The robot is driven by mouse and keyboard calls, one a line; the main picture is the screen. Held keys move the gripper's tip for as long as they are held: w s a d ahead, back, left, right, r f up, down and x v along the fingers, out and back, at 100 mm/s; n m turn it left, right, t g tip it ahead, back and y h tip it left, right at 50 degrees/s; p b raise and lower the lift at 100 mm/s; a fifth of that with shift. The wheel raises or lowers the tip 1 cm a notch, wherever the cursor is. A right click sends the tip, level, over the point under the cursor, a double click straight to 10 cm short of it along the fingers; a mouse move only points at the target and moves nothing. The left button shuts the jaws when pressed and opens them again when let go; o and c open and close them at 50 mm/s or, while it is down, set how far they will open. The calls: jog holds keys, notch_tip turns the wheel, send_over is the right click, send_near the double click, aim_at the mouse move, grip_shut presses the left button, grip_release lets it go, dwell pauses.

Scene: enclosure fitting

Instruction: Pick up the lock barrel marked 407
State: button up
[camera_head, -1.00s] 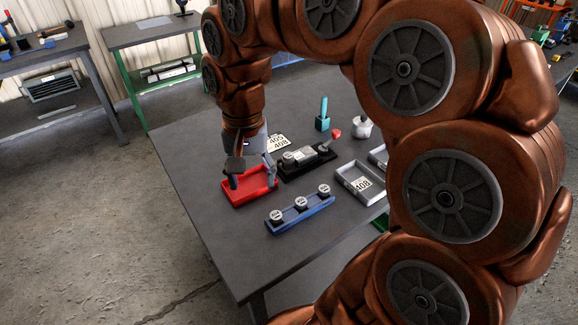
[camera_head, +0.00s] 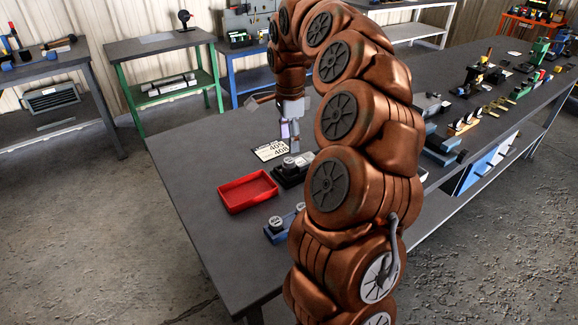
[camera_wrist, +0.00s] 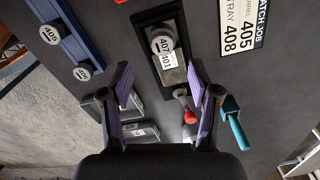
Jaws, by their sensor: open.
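A round grey lock barrel (camera_wrist: 162,39) with a tag reading 407 beside it sits at the black fixture (camera_wrist: 144,19) in the wrist view. A second tag reading 401 lies just below, on the fixture's grey metal body. In the head view the fixture (camera_head: 281,180) is partly hidden behind my arm. My gripper (camera_wrist: 160,72) is open and empty, its purple fingers spread on either side of the fixture's lower part, with the barrel beyond the tips. It also shows in the head view (camera_head: 291,135), above the table near the fixture.
An empty red tray (camera_head: 248,191) lies left of the fixture. A job card (camera_head: 270,150) reading 405 and 408 lies behind it. A teal upright piece (camera_wrist: 235,125) and a red knob (camera_wrist: 190,117) are near my fingers.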

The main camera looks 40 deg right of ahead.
aim_at(289, 160)
jog(key=shift+w+f+p, duration=0.15)
jog(key=shift+f+p, duration=0.75)
jog(key=shift+f, duration=2.4)
grip_shut()
